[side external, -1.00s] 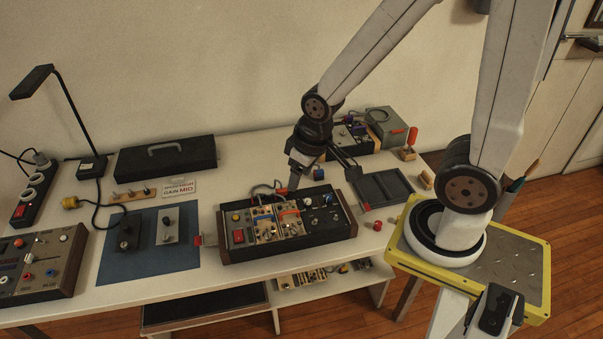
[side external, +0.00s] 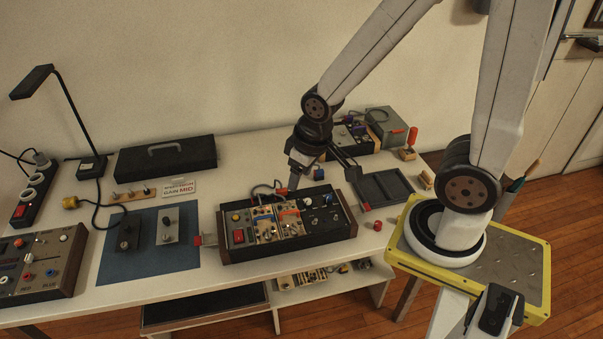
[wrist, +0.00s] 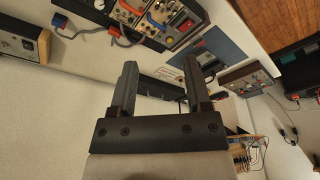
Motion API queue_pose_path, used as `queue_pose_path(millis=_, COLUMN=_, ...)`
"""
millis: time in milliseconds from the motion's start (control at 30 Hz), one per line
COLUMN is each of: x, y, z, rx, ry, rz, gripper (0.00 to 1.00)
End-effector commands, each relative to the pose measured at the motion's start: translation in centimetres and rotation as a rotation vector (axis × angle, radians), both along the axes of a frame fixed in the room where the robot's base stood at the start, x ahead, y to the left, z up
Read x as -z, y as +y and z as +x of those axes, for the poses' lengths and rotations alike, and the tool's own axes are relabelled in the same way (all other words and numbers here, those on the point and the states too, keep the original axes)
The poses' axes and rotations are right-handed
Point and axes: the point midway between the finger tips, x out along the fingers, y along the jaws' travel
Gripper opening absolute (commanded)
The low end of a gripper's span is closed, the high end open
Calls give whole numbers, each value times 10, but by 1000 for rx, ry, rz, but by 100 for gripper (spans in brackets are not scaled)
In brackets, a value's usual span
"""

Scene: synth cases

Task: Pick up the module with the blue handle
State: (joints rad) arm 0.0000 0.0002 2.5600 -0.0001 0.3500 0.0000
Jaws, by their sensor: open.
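The module with the blue handle (side external: 264,219) sits in a dark rack with wooden ends (side external: 290,246), beside a module with an orange handle (side external: 289,213). In the wrist view the blue handle (wrist: 156,21) shows near the top edge, next to the orange handle (wrist: 131,7). My gripper (side external: 326,178) is above and behind the right part of the rack, apart from the module. In the wrist view my gripper (wrist: 160,66) is open, with nothing visible between its fingers.
A blue mat (side external: 140,262) with two small modules lies left of the rack. A dark tray (side external: 383,187) is to its right. Another rack (side external: 352,136) and a grey box (side external: 386,124) stand behind. A cable (side external: 265,185) loops behind the main rack. A lamp (side external: 60,95) stands at left.

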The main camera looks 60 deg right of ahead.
Motion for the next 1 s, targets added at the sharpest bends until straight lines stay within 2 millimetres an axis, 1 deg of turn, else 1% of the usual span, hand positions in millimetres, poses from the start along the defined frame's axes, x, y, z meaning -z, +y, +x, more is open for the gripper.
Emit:
queue_pose_path(millis=233, x=0, y=0, z=0, rx=0, ry=0, rz=0, gripper=62)
queue_pose_path(millis=300, x=0, y=0, z=0, rx=0, ry=0, rz=0, gripper=56)
queue_pose_path(millis=667, x=1, y=0, z=2, rx=22, ry=2, rz=5, gripper=56)
queue_pose_path(millis=867, x=5, y=-1, z=11, rx=151, ry=17, rz=34, gripper=56)
queue_pose_path(millis=1000, x=11, y=-2, z=22, rx=316, ry=34, rz=67, gripper=56)
